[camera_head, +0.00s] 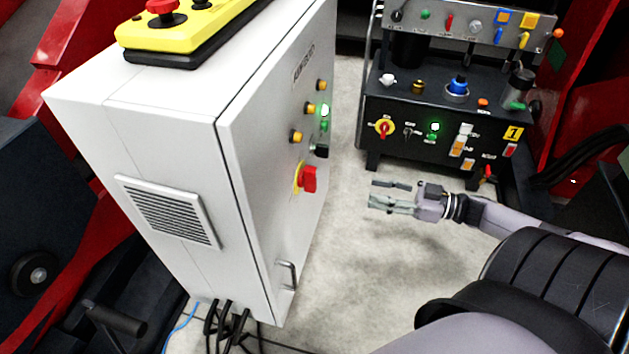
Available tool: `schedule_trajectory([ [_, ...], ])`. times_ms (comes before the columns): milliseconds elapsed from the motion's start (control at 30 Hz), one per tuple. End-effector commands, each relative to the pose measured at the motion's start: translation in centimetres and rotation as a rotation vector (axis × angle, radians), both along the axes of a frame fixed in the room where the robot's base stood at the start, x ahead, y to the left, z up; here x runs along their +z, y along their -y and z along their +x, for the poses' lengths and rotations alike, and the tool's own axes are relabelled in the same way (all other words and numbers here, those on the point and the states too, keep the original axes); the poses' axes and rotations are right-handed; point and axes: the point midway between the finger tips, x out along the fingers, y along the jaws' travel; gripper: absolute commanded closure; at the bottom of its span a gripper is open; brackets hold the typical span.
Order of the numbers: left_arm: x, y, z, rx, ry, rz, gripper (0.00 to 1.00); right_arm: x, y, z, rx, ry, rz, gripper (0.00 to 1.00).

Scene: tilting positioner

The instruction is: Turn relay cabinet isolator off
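The relay cabinet (238,128) is a white box at left centre, its door facing right. Its isolator (309,179) is a red rotary handle on a yellow plate, low on the door. The handle stands out from the door and looks roughly upright; its marked position cannot be read. My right gripper (378,193) reaches in from the right, pointing left toward the isolator. Its fingers are apart with nothing between them, and a clear gap separates them from the handle. My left gripper is not in view.
Several buttons, a lit green lamp (325,111) and a black switch (321,151) sit above the isolator; a door handle (288,275) is below. A yellow pendant (190,30) lies on top. A black control unit (400,150) stands behind. Bare floor lies between.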

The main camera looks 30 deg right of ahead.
Motion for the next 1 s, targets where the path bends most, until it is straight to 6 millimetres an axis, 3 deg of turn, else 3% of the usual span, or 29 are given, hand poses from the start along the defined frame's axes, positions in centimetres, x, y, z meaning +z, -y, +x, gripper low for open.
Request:
schedule_trajectory([
  [400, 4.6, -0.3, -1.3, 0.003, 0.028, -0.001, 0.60, -0.1, -6.0, 7.1, -0.001, 0.006, 0.000, 0.62],
  [700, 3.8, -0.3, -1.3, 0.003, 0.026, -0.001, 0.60, -0.1, -9.0, 10.6, -0.002, 0.003, 0.000, 0.62],
  [1000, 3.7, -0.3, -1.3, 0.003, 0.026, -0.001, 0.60, 0.0, -9.7, 11.3, -0.003, 0.001, -0.002, 0.62],
])
